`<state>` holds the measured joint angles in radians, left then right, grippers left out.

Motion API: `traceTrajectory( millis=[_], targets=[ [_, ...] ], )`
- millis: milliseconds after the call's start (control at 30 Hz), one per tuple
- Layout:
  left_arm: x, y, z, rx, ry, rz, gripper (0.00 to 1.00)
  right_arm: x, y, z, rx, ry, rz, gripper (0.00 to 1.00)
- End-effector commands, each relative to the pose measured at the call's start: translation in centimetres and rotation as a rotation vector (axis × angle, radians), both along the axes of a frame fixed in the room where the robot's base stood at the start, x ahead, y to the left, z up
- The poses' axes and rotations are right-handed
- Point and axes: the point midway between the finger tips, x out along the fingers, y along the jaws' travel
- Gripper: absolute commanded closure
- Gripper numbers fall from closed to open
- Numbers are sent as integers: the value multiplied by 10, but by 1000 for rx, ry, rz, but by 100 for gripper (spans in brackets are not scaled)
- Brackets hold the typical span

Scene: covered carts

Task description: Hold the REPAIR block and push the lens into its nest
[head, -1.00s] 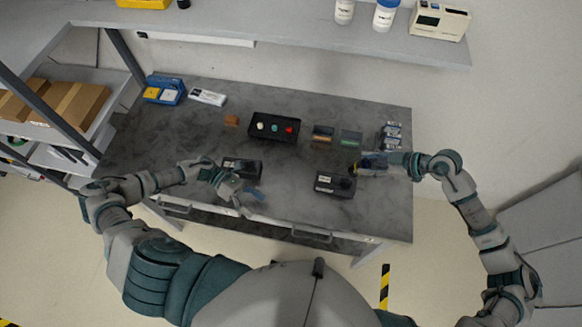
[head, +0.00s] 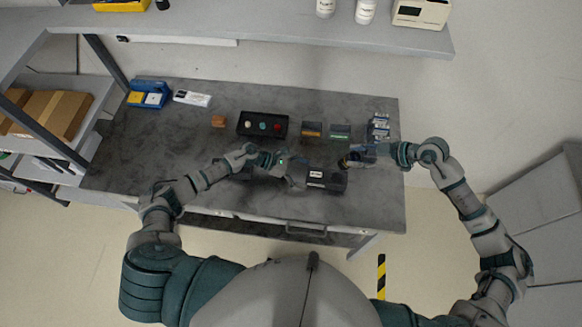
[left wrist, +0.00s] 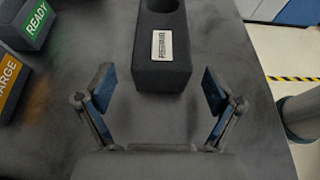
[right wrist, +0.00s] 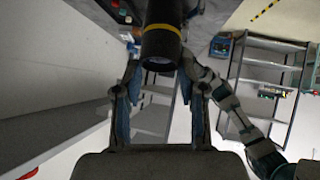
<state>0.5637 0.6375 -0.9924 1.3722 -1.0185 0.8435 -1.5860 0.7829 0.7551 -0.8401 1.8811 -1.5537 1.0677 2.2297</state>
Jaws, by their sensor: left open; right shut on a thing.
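The REPAIR block (head: 326,181), black with a white label, stands on the grey bench. In the left wrist view the block (left wrist: 163,75) is ahead of and between my left fingers, with a dark round nest (left wrist: 160,4) in its top at the picture's edge. The label is upside down there and hard to read. My left gripper (head: 292,166) is open at the block's left in the head view; its fingers (left wrist: 160,88) show no contact. My right gripper (right wrist: 162,85) is shut on the lens (right wrist: 161,42), a black cylinder with a yellow ring, near the block's upper right.
Behind stand a black tray (head: 262,115) with coloured pieces, an orange-labelled block (head: 312,130) and a green READY block (head: 340,132). Small boxes (head: 378,126) stand at the right. Another dark block is partly hidden under my left forearm.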

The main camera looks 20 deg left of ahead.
Motion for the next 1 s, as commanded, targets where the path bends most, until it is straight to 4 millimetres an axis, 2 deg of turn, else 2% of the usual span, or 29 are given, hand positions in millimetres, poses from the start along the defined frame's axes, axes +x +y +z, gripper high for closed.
traceTrajectory(
  millis=[200, 567, 833, 1000],
  targets=[
    [2, -23, -10, 0, 0, 0, 8, 0, 1, 1, 0, -1, 0, 100],
    [2, -28, -12, 1, 0, 0, 8, 0, 0, 1, 1, -1, 0, 100],
    [2, -28, -12, 1, 0, 0, 73, 0, 0, 1, 1, -1, 0, 100],
    [2, -28, -12, 2, 1, -1, 74, 0, 0, 1, 1, -1, 0, 100]
  ],
)
